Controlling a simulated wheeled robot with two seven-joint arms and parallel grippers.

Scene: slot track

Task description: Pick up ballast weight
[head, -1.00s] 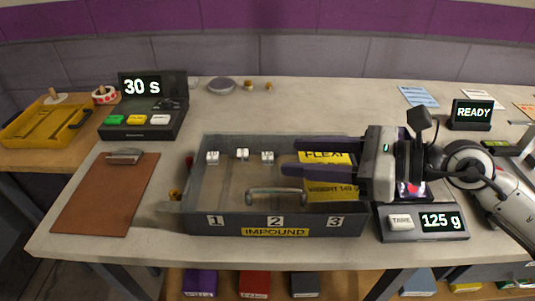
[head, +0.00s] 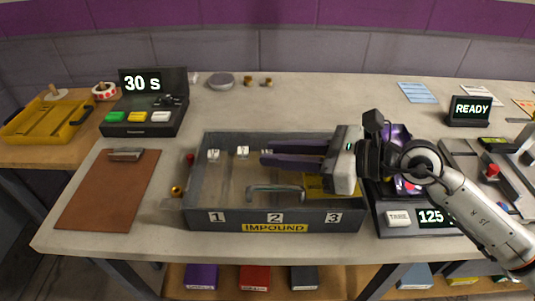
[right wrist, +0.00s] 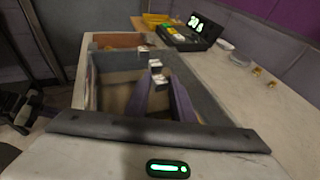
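My right gripper (head: 266,156) reaches over the box from the right. Its purple fingers look apart, one on each side of the block, and I cannot tell whether they touch it. My left gripper is not in view.
The box has a front handle (head: 275,190) and raised walls. A scale (head: 398,218) stands at its right, partly behind my arm. A clipboard (head: 108,195) lies left, a timer box (head: 142,118) behind it. Small brass pieces (head: 248,82) stand at the back.

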